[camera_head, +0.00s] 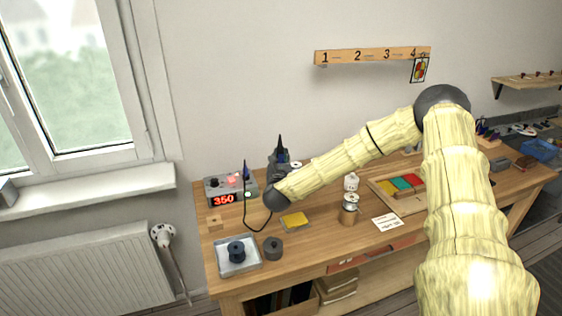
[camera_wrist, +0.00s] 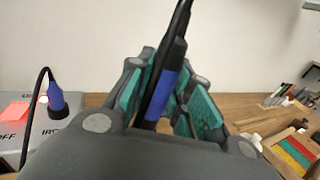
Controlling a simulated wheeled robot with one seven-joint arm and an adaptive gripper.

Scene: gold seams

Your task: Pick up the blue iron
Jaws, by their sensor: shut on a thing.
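The blue iron is a slim black tool with a blue band (camera_wrist: 163,94). In the wrist view it stands slightly tilted between the teal pads of my gripper (camera_wrist: 168,88), which is shut on it. Its dark upper end rises out of the top of that view, and its lower end is hidden by my gripper. In the head view my gripper (camera_head: 279,162) is above the back left of the workbench, beside the grey station, with the iron's dark tip (camera_head: 281,142) pointing up.
The grey station (camera_head: 214,187) shows a red 350. A blue-collared piece with a black cord (camera_wrist: 56,98) stands on it. A yellow sponge (camera_head: 295,220), a tray with a dark spool (camera_head: 237,265), another spool (camera_head: 273,248) and a colored tray (camera_head: 402,190) are on the bench (camera_head: 325,245).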

